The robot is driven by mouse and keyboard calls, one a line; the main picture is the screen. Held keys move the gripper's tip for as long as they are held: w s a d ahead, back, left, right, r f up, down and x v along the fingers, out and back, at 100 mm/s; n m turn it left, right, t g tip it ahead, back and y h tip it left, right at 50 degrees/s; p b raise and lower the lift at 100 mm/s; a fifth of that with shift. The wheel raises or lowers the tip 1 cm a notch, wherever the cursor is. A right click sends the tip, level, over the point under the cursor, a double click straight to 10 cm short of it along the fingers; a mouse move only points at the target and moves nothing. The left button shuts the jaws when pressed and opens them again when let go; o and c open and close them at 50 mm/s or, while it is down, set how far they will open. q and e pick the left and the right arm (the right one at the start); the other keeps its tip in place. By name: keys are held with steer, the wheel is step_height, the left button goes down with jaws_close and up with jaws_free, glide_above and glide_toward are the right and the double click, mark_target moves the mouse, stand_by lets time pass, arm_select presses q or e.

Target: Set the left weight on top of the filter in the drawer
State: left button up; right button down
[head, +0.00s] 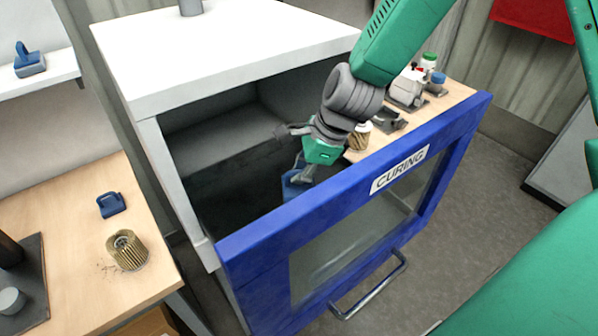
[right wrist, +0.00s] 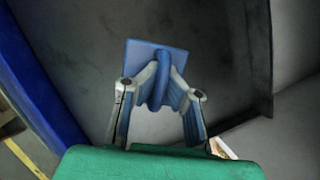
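My right gripper (head: 300,172) reaches down into the open drawer marked CURING (head: 330,222), behind its blue front. Its fingers are closed on the upright handle of a blue weight (right wrist: 146,54), which has a flat square plate. In the head view the weight (head: 291,190) is partly hidden by the drawer front and the gripper. I cannot make out a filter inside the drawer, nor whether the weight touches anything below. Another blue weight (head: 111,205) sits on the left wooden table, beside a tan pleated filter (head: 127,250). My left gripper is not in view.
Another blue handled block (head: 30,62) stands on a white shelf at upper left. The white cabinet top (head: 230,50) overhangs the drawer. Beyond the drawer, a wooden surface (head: 455,93) holds a pleated filter (head: 359,137) and small bottles. The drawer's handle bar (head: 370,290) sticks out.

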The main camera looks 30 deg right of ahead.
steer(key=shift+d+f, duration=0.1)
steer(key=shift+f, duration=0.25)
steer(key=c, duration=1.6)
jaws_free()
steer(key=shift+c, duration=0.2)
steer(key=v, duration=1.2)
steer(key=shift+w, duration=0.15)
